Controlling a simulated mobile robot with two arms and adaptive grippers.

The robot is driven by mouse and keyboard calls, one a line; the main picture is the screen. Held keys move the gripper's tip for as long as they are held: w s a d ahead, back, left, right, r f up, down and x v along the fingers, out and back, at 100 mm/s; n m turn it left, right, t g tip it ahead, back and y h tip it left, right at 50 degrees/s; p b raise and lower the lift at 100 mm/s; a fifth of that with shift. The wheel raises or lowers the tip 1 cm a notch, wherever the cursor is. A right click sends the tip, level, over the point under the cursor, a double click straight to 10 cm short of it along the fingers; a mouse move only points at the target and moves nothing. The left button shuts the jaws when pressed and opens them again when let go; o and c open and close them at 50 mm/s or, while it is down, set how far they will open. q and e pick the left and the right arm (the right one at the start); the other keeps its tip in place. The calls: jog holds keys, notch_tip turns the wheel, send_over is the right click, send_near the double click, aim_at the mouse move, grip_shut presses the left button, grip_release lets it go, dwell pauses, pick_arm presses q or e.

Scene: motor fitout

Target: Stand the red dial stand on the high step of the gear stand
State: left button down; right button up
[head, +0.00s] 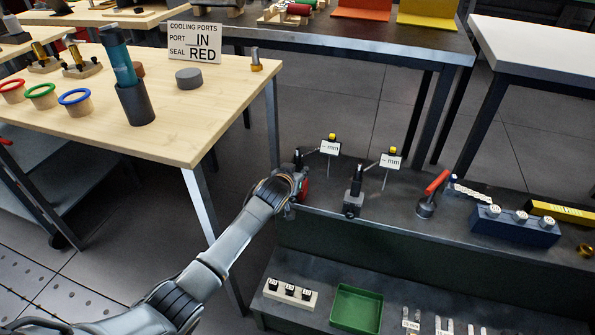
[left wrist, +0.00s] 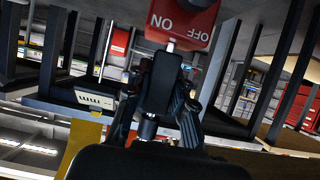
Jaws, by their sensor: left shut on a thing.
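My left gripper (head: 297,187) is shut on the red dial stand (head: 305,188) at the left end of the dark stepped stand, which appears to be the gear stand (head: 330,218). My arm partly hides the dial stand; its white "mm" tag (head: 331,147) shows above. I cannot tell whether its base touches the high step. In the left wrist view, the red base (left wrist: 183,22) marked ON and OFF shows upside down, with my left gripper (left wrist: 160,95) around the dark post below it. My right gripper is out of view.
A dark dial stand (head: 353,192) stands on the high step just to the right. A red-handled tool (head: 432,194) and a blue block (head: 513,225) are farther right. A green tray (head: 356,309) sits on the low step. A wooden table (head: 180,150) stands at the left.

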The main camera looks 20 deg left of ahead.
pick_arm(q)
jog(key=c, duration=1.1)
grip_release()
jog(key=shift+r, duration=0.15)
jog(key=shift+c, duration=0.2)
jog(key=shift+o, duration=0.4)
